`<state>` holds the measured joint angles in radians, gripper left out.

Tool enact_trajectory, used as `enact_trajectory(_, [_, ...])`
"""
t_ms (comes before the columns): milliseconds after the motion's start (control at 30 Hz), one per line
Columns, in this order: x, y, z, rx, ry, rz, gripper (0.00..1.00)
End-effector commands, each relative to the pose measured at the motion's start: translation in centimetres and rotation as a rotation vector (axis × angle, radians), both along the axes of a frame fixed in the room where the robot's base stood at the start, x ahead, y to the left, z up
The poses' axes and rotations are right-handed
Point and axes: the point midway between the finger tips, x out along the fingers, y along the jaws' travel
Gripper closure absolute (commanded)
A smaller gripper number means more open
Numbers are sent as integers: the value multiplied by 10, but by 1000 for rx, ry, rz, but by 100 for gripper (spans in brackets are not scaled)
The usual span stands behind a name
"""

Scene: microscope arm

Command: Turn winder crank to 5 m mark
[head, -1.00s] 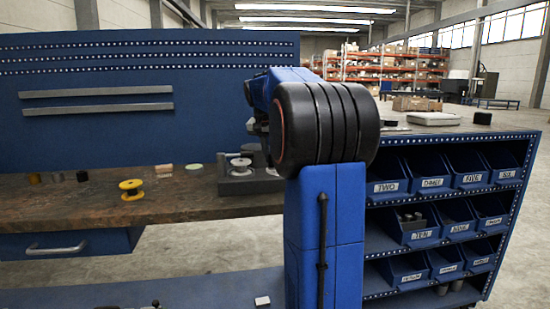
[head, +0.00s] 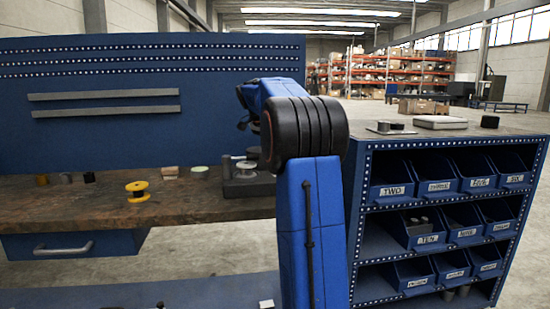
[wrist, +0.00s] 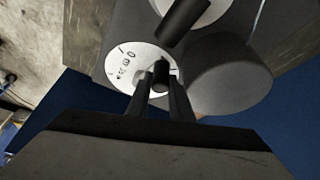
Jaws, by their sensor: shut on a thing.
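The winder (head: 250,186) is a grey block on the wooden bench, partly hidden behind my arm in the head view. In the wrist view, its grey body (wrist: 232,75) shows beside a white dial (wrist: 120,62) with small black marks, too small to read surely. A dark crank knob (wrist: 161,72) stands in front of the dial's right edge. My gripper (wrist: 160,90) is shut on this knob, with a finger at each side. A dark cylinder (wrist: 184,20) stands on a white disc at the top of the wrist view. My gripper is hidden in the head view.
A yellow spool (head: 137,191) and several small pieces stand on the bench (head: 90,212) left of the winder. A blue shelf with labelled bins (head: 430,190) stands to the right. A blue perforated back panel (head: 200,120) rises behind the bench.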

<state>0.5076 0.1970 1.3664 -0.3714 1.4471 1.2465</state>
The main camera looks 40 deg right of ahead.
Motion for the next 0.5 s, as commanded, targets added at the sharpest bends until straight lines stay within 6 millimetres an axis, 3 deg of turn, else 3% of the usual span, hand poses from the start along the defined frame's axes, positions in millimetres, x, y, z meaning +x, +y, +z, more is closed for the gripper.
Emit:
enact_trajectory(367, [0,0,0,0,0,-3,100])
enact_trajectory(400, [0,0,0,0,0,-3,75])
enact_trajectory(467, [0,0,0,0,0,-3,61])
enact_trajectory(500, [0,0,0,0,0,-3,61])
